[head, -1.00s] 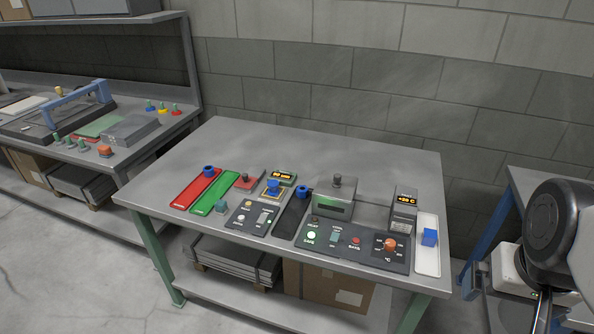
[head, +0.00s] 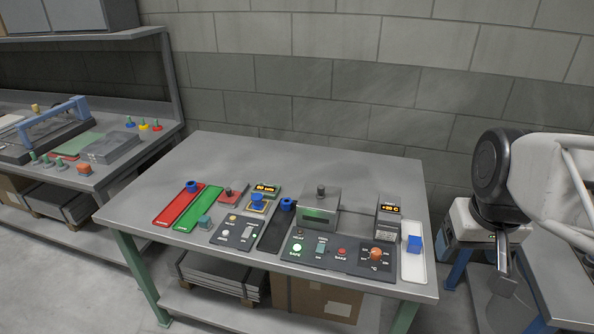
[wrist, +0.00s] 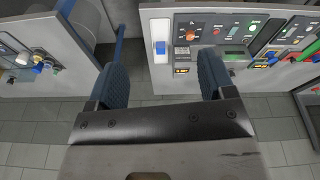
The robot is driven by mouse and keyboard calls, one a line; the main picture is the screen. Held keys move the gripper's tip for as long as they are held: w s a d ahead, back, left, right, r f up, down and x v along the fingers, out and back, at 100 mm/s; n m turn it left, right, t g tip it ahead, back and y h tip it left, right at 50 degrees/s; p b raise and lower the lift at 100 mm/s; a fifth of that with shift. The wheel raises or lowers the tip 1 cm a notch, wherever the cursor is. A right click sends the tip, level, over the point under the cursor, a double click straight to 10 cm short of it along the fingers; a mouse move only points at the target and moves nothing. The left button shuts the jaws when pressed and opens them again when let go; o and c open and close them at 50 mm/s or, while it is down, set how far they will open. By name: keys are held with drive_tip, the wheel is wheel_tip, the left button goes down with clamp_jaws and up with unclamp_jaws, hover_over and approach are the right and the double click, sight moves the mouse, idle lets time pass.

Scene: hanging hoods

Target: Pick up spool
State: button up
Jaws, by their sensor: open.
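No item is labelled as the spool. Round blue spool-like pieces stand on the bench in the head view: one at the red strip's far end (head: 191,186), one on a small yellow-framed stand (head: 257,200) and one on a black strip (head: 287,204).
The grey bench (head: 330,160) carries a green strip (head: 199,206), a grey box machine (head: 320,211), a temperature display unit (head: 388,220) and control panels (head: 235,232). Another bench (head: 105,170) with coloured knobs stands left. A white device (head: 460,225) stands right. The bench's back is clear.

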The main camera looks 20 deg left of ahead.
drive_tip(key=w+a+n, duration=0.2)
drive_tip(key=w+a, duration=0.3)
drive_tip(key=w, duration=0.3)
drive_tip(key=w+a+n, duration=0.2)
drive_tip(key=w+a, duration=0.3)
drive_tip(key=w, duration=0.3)
drive_tip(key=n+g, duration=0.2)
drive_tip(key=n, duration=0.9)
hover_over(257, 196)
wheel_tip(257, 196, down, 23)
drive_tip(key=shift+s+d+f, duration=0.1)
drive_tip(key=shift+d+f, duration=0.05)
drive_tip(key=shift+f, duration=0.05)
drive_tip(key=shift+a+f, duration=0.2)
drive_tip(key=shift+a, duration=0.05)
drive_tip(key=shift+f, duration=1.3)
